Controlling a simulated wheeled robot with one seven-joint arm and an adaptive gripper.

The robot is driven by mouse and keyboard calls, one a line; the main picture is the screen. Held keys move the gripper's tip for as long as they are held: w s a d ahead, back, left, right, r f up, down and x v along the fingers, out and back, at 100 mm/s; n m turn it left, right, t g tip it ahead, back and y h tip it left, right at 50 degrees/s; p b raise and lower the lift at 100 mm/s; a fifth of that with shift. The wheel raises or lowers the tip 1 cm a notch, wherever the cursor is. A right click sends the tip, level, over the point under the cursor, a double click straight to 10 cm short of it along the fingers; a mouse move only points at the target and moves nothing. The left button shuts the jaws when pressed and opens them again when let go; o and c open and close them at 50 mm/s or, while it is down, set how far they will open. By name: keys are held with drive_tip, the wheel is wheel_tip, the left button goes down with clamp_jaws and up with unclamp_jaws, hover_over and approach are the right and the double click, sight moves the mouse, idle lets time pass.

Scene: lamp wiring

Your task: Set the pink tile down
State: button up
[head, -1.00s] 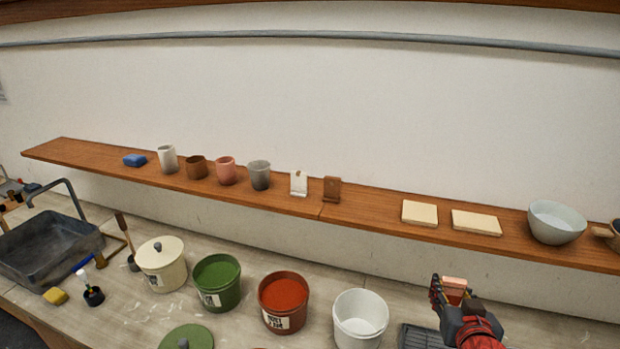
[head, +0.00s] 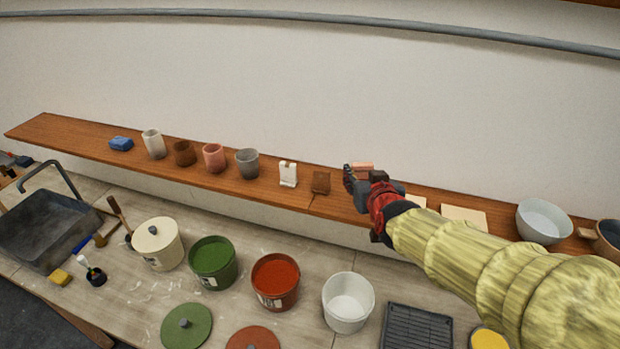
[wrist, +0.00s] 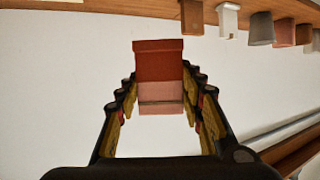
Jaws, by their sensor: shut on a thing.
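The pink tile (head: 363,167) is between the fingers of my gripper (head: 357,180). In the wrist view the pink tile (wrist: 160,92) shows a darker red end and a paler pink part, with the fingers on both sides. My gripper is shut on it, in front of the wall at the long wooden shelf (head: 90,142). The tile looks raised above the shelf; its exact height is unclear. To its left, a brown tile (head: 320,183) and a white tile (head: 288,173) stand upright on the shelf.
Two pale flat tiles (head: 463,216) lie on the shelf to the right, one partly behind my arm. A pale bowl (head: 543,222) stands further right. Several cups, including a grey one (head: 247,163), stand left. Glaze buckets, including a white one (head: 348,302), stand on the counter below.

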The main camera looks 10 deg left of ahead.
drive_tip(key=f+p+x, duration=0.1)
drive_tip(key=x, duration=0.4)
drive_tip(key=d+f+p+x, duration=0.1)
drive_tip(key=x, duration=0.4)
drive_tip(key=s+f+p+x, duration=0.1)
drive_tip(key=x, duration=0.4)
drive_tip(key=shift+d+f, duration=0.15)
drive_tip(key=shift+d, duration=0.05)
drive_tip(key=shift+w+f, duration=0.2)
drive_tip(key=shift+f, duration=0.3)
wheel_tip(320, 180, down, 3)
drive_tip(key=shift+w+f+p, duration=0.1)
drive_tip(key=shift+w+p, duration=0.05)
drive_tip(key=shift+p, duration=0.4)
drive_tip(key=o, duration=0.8)
drive_tip(key=shift+f, duration=0.15)
drive_tip(key=o, duration=0.5)
